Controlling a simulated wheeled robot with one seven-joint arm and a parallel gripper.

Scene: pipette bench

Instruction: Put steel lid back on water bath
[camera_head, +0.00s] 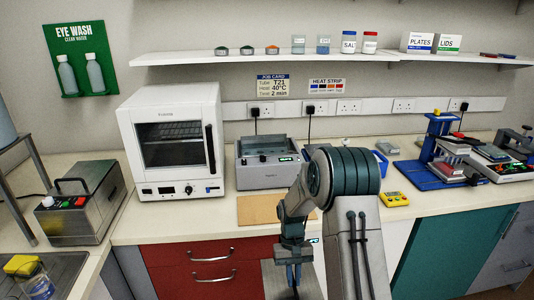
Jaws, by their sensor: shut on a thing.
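My gripper (293,272) hangs in front of the bench, low in the middle of the picture, with its fingers pointing down. It is shut on a pale grey flat panel (273,283), which appears to be the steel lid. The panel's lower part is cut off by the picture edge, and the fingers cover its middle. A grey box (268,177) with a lit green display, which looks like the water bath, stands on the bench behind.
A tan board (257,211) lies at the bench edge before the grey box. A white oven (176,146) stands left of it. A steel box with a handle (84,211) is farther left. A yellow timer (395,199) and blue stand (436,150) are right. A shelf (215,58) runs above.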

